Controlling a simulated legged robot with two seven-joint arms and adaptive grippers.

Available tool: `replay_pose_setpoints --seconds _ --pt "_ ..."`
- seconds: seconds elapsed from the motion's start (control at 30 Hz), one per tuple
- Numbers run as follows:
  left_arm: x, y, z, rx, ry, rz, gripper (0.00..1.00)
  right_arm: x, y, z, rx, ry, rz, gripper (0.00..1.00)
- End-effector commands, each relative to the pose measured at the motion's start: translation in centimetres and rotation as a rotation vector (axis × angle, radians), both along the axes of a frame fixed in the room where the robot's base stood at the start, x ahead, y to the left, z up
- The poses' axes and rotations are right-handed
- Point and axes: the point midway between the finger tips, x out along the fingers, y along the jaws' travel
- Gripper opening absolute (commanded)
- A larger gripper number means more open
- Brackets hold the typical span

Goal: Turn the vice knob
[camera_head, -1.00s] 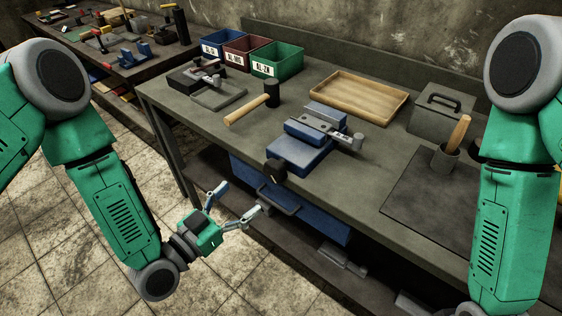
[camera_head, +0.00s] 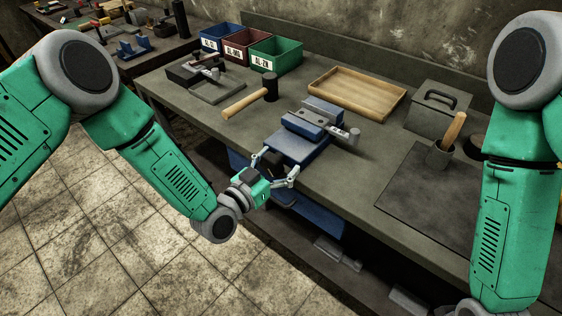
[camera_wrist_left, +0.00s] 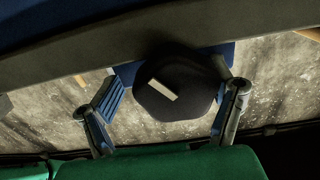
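The blue vice (camera_head: 297,146) sits at the front edge of the workbench, with grey jaws on top. Its black knob (camera_wrist_left: 177,85) has a pale mark and fills the middle of the left wrist view. In the head view the knob (camera_head: 270,161) is partly hidden by my gripper. My left gripper (camera_head: 276,168) is open, with one finger on each side of the knob. In the wrist view, the left gripper (camera_wrist_left: 166,100) shows a gap between its left finger and the knob; its right finger is close, contact unclear. My right gripper is out of view.
A blue drawer (camera_head: 318,216) is under the bench edge.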

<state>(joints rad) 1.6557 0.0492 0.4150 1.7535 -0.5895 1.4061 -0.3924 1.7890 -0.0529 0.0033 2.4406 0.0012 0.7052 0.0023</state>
Motion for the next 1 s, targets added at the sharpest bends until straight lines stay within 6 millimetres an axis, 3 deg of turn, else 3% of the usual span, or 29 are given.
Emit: replay_pose_setpoints --seconds 0.13,0.27,0.47,0.67,1.0 --pt "-0.19 0.49 -0.06 -0.005 0.002 -0.001 0.68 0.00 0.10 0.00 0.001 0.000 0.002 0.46" --pt "-0.13 0.26 -0.06 0.000 0.001 0.001 0.23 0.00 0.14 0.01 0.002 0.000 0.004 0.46" --pt "0.17 0.03 -0.02 0.016 -0.008 0.009 0.22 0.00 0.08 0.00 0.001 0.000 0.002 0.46" --pt "0.13 -0.22 0.01 0.164 -0.119 0.000 0.21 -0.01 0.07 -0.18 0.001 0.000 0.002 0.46" --pt "-0.04 -0.12 0.05 0.159 -0.115 0.001 0.21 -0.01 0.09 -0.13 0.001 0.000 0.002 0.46"
